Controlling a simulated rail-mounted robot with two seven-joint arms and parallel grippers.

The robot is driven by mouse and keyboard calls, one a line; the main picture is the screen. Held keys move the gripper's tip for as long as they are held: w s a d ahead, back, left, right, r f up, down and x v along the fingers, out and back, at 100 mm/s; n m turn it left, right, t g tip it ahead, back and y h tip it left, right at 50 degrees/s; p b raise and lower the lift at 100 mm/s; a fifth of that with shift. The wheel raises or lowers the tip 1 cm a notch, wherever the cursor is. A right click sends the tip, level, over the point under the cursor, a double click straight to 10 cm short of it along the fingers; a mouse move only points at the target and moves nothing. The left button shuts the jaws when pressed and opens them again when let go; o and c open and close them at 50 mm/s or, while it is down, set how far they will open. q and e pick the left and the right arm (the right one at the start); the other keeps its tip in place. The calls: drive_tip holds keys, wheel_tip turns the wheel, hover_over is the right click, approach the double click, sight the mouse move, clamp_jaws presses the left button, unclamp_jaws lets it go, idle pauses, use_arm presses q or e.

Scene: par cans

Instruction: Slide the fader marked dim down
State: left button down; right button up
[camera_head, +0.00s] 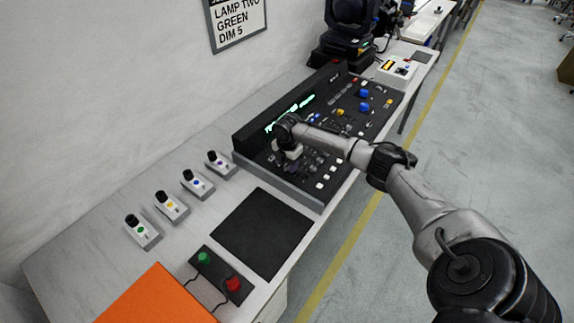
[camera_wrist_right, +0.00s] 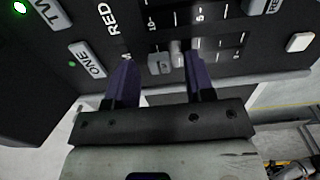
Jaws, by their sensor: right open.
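The lighting console (camera_head: 335,110) is a black desk with a lit green display, knobs, buttons and faders. My right gripper (camera_head: 291,153) is over the near-left part of its panel and hides some controls there. In the right wrist view the right gripper (camera_wrist_right: 160,60) is open, its two purple fingers pointing at the panel. A grey fader cap (camera_wrist_right: 160,63) shows between the fingertips, with a gap on each side. Scale marks "10" and "5" and the label "RED" show near it. I cannot read a "dim" label on the panel. My left gripper is not in view.
Grey keys marked "ONE" (camera_wrist_right: 88,60) and "TW" (camera_wrist_right: 52,14) lie left of the fingers. A wall sign (camera_head: 237,18) reads "LAMP TWO GREEN DIM 5". Several small switch boxes, a black mat (camera_head: 262,232) and a red-and-green button box (camera_head: 221,275) are on the table.

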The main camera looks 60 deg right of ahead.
drive_tip(key=shift+f, duration=0.3)
clamp_jaws()
idle(0.4)
